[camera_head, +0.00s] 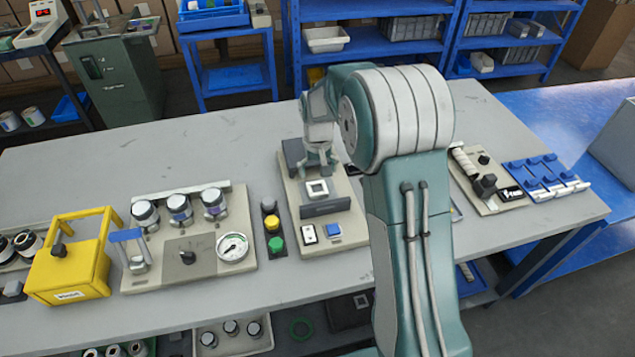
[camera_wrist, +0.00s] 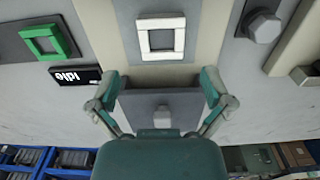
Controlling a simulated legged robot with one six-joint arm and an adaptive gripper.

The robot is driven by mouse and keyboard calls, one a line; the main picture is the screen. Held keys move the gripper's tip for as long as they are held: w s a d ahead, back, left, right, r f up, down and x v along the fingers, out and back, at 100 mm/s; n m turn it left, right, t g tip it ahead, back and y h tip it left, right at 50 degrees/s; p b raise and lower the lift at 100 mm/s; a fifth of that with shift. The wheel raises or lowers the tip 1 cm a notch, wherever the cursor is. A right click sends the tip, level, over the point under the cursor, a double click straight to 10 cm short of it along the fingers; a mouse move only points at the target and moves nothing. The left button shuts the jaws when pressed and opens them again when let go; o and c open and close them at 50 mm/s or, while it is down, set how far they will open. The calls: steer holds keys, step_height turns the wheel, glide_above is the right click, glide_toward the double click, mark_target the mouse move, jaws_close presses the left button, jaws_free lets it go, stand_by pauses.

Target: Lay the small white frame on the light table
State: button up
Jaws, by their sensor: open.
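The small white frame (camera_wrist: 160,55) is a square ring with a dark middle, lying flat on a pale panel at the top of the wrist view. In the head view it shows as a small white square (camera_head: 310,189) on the beige station (camera_head: 345,218). My gripper (camera_head: 319,168) is above that station, at its back part. In the wrist view my gripper (camera_wrist: 162,90) has its two fingers spread wide with nothing between them; the frame appears beyond the fingertips. The large light grey table (camera_head: 80,170) carries the stations. I cannot tell whether it is the light table meant.
A green square frame (camera_wrist: 50,42) and an "Idle" display (camera_wrist: 75,77) lie beside the station. Yellow and green buttons (camera_head: 274,233) stand left of it. A gauge board (camera_head: 190,262) and a yellow box (camera_head: 68,272) are further left. The table's back left is clear.

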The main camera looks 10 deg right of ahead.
mark_target(318, 189)
steer(key=s+r+t, duration=0.1)
steer(key=s+r, duration=0.2)
steer(key=r, duration=0.4)
steer(key=s+r, duration=0.3)
steer(key=r, duration=0.3)
steer(key=s+r+t, duration=0.2)
steer(key=s+r, duration=0.1)
steer(key=s, duration=0.9)
steer(key=s+r+t, duration=0.2)
steer(key=s+r, duration=0.1)
steer(key=s, duration=0.9)
steer(key=shift+s+t, duration=0.15)
steer(key=shift+t, duration=0.15)
